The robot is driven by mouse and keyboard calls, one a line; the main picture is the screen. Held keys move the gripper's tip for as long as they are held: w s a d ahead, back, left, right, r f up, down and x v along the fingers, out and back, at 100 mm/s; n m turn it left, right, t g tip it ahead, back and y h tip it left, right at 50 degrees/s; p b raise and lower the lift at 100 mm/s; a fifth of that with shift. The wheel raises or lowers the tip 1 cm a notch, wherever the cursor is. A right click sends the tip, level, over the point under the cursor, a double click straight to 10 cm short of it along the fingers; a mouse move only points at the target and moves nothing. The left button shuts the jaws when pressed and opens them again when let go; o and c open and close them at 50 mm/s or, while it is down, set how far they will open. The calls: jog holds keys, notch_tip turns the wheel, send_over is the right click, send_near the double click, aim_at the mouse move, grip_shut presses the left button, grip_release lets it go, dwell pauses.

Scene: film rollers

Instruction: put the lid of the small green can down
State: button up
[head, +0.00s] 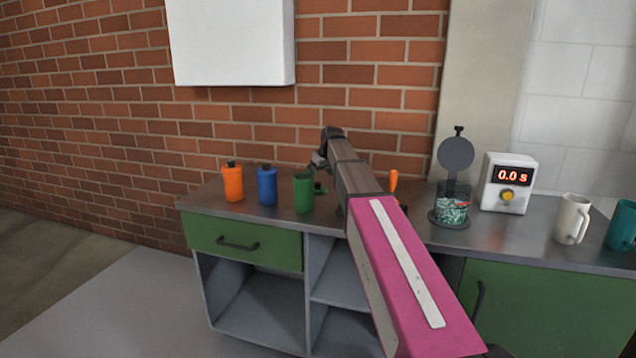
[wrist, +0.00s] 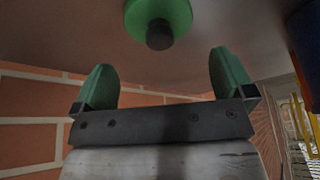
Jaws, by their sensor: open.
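The lid also shows at the top of the wrist view (wrist: 176,16), knob toward me. The lid is clear of both fingers.
A blue can (head: 267,187) and an orange can (head: 232,183), both with black-knobbed lids, stand left of the green can. Right of my arm are an orange-handled tool (head: 393,181), a glass jar (head: 452,205), a timer (head: 508,183), a white mug (head: 572,218) and a teal mug (head: 622,226).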

jog(key=v, duration=0.6)
jog(key=shift+r, duration=0.35)
jog(key=shift+s, duration=0.15)
